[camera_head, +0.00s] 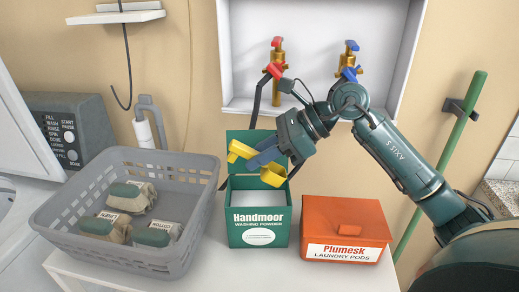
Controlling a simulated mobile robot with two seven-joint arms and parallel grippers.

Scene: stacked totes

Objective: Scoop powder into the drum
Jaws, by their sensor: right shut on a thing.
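My right gripper (257,163) reaches in from the right above the open green Handmoor washing powder box (258,232). It is shut on a yellow scoop (272,177), whose bowl hangs just over the box opening. I cannot tell whether the scoop holds powder. White powder (258,198) shows inside the box, and its green lid (243,137) stands up behind, partly hidden by the gripper. At the far left edge, a small part of a rounded grey opening (5,197) shows, perhaps the drum; its inside is mostly out of view. My left gripper is not in view.
A grey basket (92,238) with several labelled bundles stands between the box and the left edge. An orange Plumesk pods box (343,228) is to the right. Behind are a control panel (68,132), red tap (277,62), blue tap (349,62) and a green pole (446,150).

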